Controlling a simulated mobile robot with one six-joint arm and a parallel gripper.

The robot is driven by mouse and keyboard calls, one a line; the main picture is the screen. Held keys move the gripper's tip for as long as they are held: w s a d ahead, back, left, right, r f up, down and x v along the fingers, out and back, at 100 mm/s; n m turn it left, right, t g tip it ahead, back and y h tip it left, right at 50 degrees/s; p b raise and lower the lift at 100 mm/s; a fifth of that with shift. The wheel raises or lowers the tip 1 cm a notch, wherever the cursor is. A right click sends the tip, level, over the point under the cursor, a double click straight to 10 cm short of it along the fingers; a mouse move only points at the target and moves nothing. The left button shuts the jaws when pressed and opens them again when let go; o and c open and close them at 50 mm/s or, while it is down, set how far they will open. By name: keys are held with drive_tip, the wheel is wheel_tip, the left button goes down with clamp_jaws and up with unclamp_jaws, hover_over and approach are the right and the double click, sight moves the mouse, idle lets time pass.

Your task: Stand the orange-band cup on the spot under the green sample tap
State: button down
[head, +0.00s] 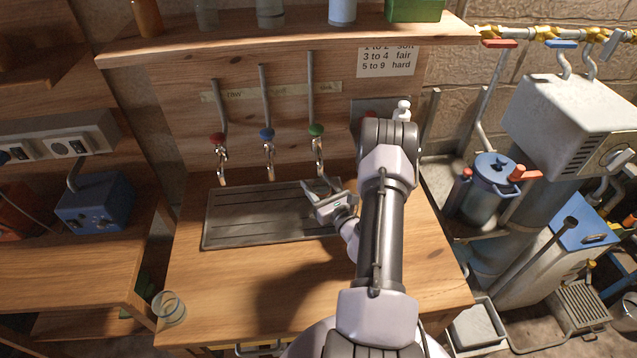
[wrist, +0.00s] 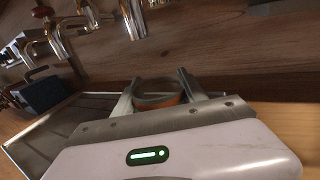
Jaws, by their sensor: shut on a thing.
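My gripper (head: 322,188) is over the right end of the grey drip tray (head: 225,230), close to the green sample tap (head: 317,130) and its spout. In the wrist view, my gripper (wrist: 155,84) is shut on the orange-band cup (wrist: 157,101). The cup's rim and orange band show between the fingers; its lower part is hidden behind the gripper body. The cup can hardly be made out in the head view. I cannot tell whether its base touches the tray. The spot under the green tap is hidden.
A red tap (head: 217,138) and a blue tap (head: 267,134) stand left of the green one. A clear glass (head: 171,306) stands at the bench's front left corner. A shelf (head: 290,34) with bottles runs above. The bench front (head: 220,285) is clear.

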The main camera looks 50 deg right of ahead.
drive_tip(key=shift+w+a+f, duration=0.1)
drive_tip(key=shift+w+a, duration=0.05)
drive_tip(key=shift+a, duration=0.05)
drive_tip(key=c, duration=0.6)
unclamp_jaws()
drive_tip(key=shift+c, duration=0.2)
